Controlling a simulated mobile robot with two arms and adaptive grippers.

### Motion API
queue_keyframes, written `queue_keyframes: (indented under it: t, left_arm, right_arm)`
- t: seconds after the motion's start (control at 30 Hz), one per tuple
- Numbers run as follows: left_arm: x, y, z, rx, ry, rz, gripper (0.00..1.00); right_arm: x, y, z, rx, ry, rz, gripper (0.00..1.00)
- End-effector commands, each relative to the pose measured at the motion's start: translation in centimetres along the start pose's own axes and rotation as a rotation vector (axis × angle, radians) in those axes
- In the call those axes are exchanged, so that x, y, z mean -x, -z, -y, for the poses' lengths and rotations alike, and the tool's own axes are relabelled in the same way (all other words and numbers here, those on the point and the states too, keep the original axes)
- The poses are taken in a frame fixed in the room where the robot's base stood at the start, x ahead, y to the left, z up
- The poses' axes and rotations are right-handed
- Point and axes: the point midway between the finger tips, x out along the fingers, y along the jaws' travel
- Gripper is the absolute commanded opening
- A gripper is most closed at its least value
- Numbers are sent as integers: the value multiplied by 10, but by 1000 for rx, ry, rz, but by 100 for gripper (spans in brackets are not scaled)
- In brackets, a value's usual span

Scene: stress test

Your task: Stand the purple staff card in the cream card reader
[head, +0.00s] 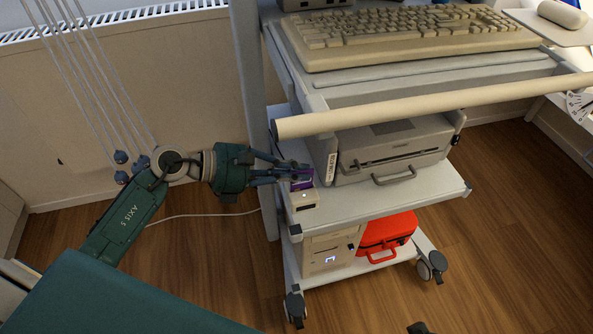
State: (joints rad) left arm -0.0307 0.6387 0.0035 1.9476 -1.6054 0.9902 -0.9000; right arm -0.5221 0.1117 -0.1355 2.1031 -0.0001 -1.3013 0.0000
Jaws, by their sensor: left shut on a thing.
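The cream card reader (303,200) sits on the left front corner of the cart's middle shelf. My left gripper (300,174) comes in from the left and is shut on the purple staff card (302,184). The card is just above the back part of the reader, and its lower edge looks close to the reader's top. I cannot tell whether the card is in the slot or only in front of or over it. The fingers hide part of the card. My right gripper is not in view.
A grey printer (390,150) stands on the same shelf, close right of the reader. A cream bar (430,105) runs above the shelf, below the keyboard (410,35). A cream computer (330,252) and red case (388,232) stand lower. The shelf front (400,200) is clear.

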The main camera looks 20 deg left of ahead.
Motion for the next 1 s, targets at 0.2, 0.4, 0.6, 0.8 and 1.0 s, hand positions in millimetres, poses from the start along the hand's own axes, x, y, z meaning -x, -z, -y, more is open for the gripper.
queue_keyframes:
  t: [0.2,0.4,0.6,0.8,1.0]
  left_arm:
    - [0,0,0,0,0,0,30]
    - [0,0,0,0,0,0,30]
    - [18,2,-1,0,-2,-4,30]
    - [60,2,0,0,-1,-5,30]
    - [98,2,0,2,0,-4,30]
  right_arm:
    - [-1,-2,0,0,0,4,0]
    - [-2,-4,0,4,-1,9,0]
    - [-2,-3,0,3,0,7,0]
    - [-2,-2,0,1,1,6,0]
    - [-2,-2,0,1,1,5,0]
